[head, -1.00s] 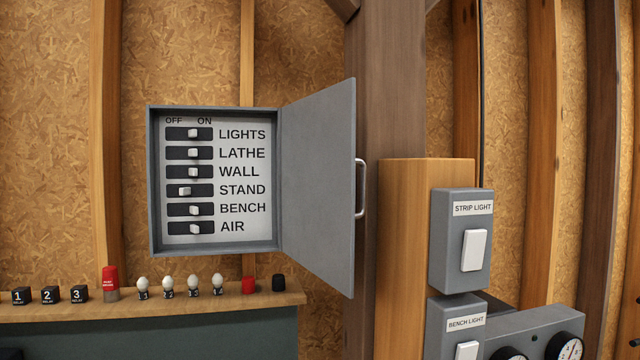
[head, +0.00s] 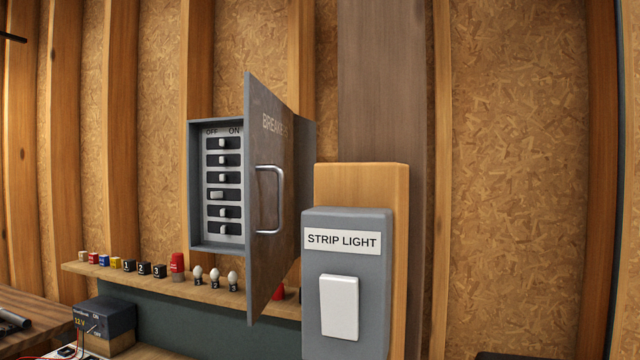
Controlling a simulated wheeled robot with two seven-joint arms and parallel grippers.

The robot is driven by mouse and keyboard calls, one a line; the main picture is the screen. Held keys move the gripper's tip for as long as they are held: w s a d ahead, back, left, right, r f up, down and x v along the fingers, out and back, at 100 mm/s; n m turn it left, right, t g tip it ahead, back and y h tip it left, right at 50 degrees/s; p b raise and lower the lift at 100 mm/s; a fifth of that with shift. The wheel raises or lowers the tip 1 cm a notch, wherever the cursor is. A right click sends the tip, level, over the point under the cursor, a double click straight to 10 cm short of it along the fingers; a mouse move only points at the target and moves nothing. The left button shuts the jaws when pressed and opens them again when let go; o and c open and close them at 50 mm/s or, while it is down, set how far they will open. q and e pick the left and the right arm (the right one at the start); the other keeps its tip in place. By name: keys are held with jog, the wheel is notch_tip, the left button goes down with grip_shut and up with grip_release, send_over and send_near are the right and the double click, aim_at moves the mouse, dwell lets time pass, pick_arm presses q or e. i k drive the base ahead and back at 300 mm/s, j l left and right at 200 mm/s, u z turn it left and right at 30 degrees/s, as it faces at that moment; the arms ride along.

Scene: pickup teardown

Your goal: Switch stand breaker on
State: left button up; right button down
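The grey breaker box (head: 193,185) hangs on the wall left of centre, its door (head: 268,225) swung open toward me and seen from the outer side. The door hides the row labels and the box's right part. Several breaker switches sit in a column under OFF and ON marks. The fourth one down, the stand breaker (head: 216,195) by the earlier label, has its knob further left, toward OFF, than the others. The door has a metal handle (head: 279,199). Neither of my grippers is in view.
A strip light switch box (head: 346,280) on a wooden post (head: 362,185) stands close at front right of the door. Below the box, a shelf (head: 140,278) carries white bulbs, a red item (head: 177,263) and small blocks. A 12 V unit (head: 105,318) sits lower left.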

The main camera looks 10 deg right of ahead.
aim_at(217, 194)
jog(key=l+u, duration=0.15)
jog(key=k+j+z, duration=0.1)
jog(key=k+j, duration=0.15)
jog(key=z, duration=1.55)
jog(key=j, duration=0.85)
jog(key=i+j, duration=0.1)
jog(key=j, duration=0.75)
